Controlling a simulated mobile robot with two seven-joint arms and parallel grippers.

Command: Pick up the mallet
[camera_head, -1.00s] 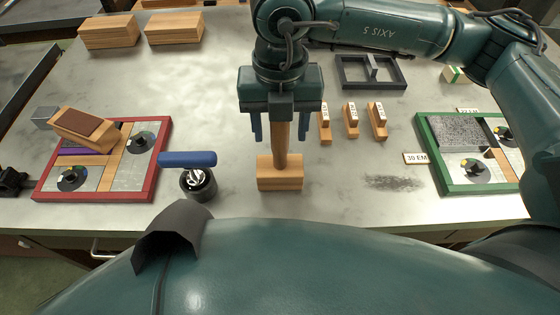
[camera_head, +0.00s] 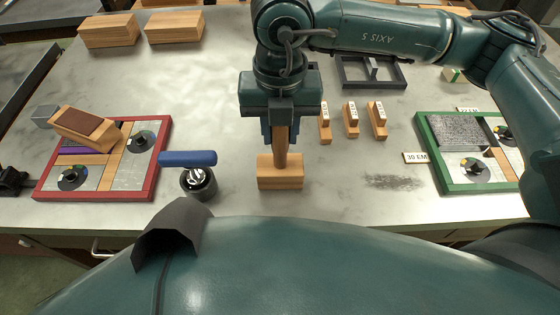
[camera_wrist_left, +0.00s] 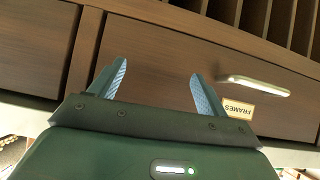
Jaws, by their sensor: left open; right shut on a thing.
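The mallet (camera_head: 280,172) stands upright on the table, its block-shaped wooden head down and its handle pointing up. My right gripper (camera_head: 280,138) is above the head and is shut on the handle from both sides. The top of the handle is hidden by the gripper. The mallet's head appears to rest on the table surface. My left gripper (camera_wrist_left: 155,85) shows only in the left wrist view. It is open and empty, in front of a brown drawer front.
A blue-handled tool (camera_head: 188,159) stands close left of the mallet. A red-framed tray (camera_head: 158,165) is at the left and a green-framed tray (camera_head: 437,170) at the right. Three small wooden blocks (camera_head: 351,122) stand right of the gripper. In the left wrist view is a drawer handle (camera_wrist_left: 255,86).

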